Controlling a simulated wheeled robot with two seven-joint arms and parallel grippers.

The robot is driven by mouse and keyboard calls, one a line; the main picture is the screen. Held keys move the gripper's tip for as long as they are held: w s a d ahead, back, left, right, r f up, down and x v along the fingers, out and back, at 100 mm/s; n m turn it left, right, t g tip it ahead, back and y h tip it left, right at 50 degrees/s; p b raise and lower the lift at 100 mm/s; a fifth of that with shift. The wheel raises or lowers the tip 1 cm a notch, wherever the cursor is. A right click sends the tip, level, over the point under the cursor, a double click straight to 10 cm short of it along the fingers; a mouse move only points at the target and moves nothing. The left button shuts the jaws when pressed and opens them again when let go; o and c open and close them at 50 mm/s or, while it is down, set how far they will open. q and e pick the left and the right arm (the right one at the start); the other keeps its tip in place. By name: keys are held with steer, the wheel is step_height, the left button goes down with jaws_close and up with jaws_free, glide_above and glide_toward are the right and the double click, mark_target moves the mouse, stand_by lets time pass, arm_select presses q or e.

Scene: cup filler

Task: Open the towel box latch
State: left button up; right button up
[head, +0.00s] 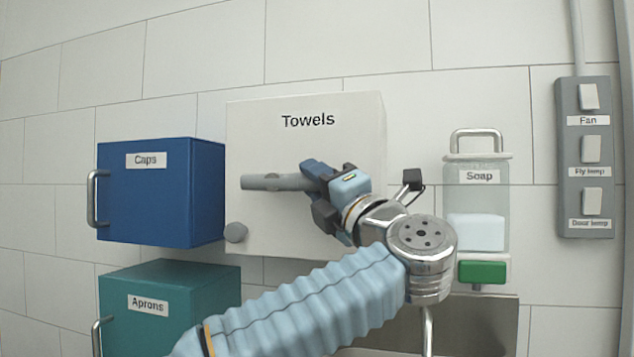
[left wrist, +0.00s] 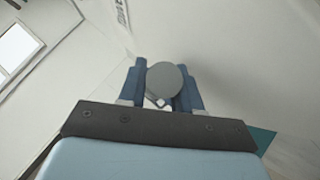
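The towel box (head: 300,140) is a pale box on the wall, labelled "Towels". Its latch is a grey horizontal bar (head: 258,182) across the front, with its right part hidden behind my left gripper. My left gripper (head: 318,180) is at the right part of this bar. In the left wrist view, the round grey end of the bar (left wrist: 167,79) sits between the two blue fingers, which appear to press on it from both sides. The box front looks closed. My right gripper is not in view.
A round grey knob (head: 236,232) sits at the box's lower left. The blue Caps box (head: 165,200) and teal Aprons box (head: 170,285) are left. The Soap dispenser (head: 476,220) and switch panel (head: 587,155) are right.

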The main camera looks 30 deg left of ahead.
arm_select(q)
jaws_close()
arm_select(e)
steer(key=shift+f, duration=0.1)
